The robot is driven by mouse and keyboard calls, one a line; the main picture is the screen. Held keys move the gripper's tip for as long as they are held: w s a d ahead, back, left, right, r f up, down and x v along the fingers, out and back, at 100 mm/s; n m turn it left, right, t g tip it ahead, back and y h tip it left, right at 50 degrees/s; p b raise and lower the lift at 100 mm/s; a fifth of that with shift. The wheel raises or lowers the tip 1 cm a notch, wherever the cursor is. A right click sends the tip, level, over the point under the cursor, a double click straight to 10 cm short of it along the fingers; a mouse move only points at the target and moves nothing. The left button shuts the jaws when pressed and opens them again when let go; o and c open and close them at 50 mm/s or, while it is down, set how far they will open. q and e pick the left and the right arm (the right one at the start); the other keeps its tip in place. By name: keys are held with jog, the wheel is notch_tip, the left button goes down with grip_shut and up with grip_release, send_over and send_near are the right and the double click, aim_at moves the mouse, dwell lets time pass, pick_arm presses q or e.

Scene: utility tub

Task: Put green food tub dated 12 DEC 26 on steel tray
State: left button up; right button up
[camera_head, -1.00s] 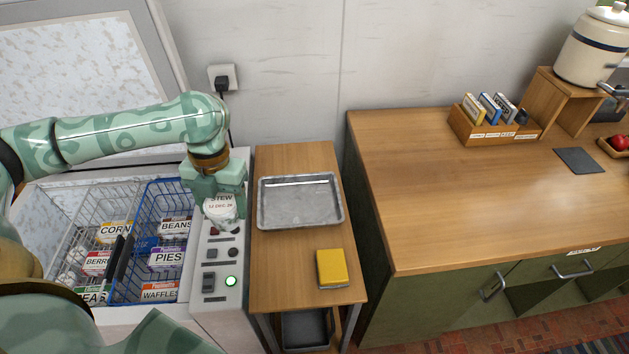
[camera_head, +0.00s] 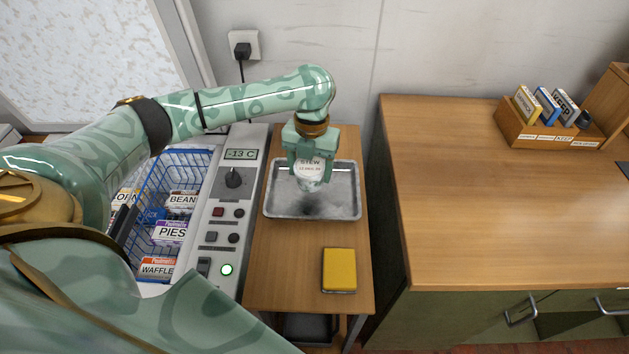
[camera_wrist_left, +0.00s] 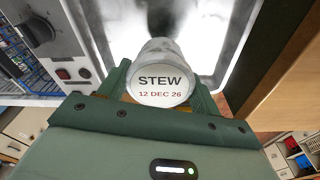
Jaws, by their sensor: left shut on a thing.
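My left gripper (camera_head: 311,170) is shut on a small tub (camera_head: 309,170) with a white lid that reads STEW, 12 DEC 26. The tub looks frosted, and little of its body colour shows. In the left wrist view the lid (camera_wrist_left: 161,82) faces the camera between the two fingers. The steel tray (camera_head: 345,203) lies on the narrow wooden table. The tub is over the tray, with a dark shadow on the tray just below it, so it seems held above the surface. My right gripper is not in view.
A yellow block, perhaps a sponge (camera_head: 339,269), lies in front of the tray. The freezer's control panel (camera_head: 228,200) and blue basket (camera_head: 160,191) of food packs are to the left. A wooden counter (camera_head: 480,210) stands to the right beyond a gap.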

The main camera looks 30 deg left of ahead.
aim_at(315, 160)
pick_arm(q)
jog(key=shift+w+d+f, duration=0.15)
jog(key=shift+w+f, duration=0.1)
jog(key=shift+f, duration=0.05)
notch_tip(315, 160, down, 4)
jog(key=shift+w+d+r+b, duration=0.1)
jog(key=shift+w+r+b, duration=0.1)
jog(key=shift+b, duration=0.95)
jog(key=shift+r, duration=0.15)
jog(key=shift+s, duration=0.1)
jog(key=o, duration=1.2)
jog(key=shift+c, duration=0.2)
jog(key=r+p, duration=0.1)
jog(key=r, duration=0.3)
jog(key=w+r+p, duration=0.1)
jog(key=r+p, duration=0.1)
jog(key=r, duration=0.2)
jog(key=r+p, duration=0.2)
jog(key=r, duration=0.2)
jog(key=shift+w+a, duration=0.2)
jog(key=shift+a, duration=0.05)
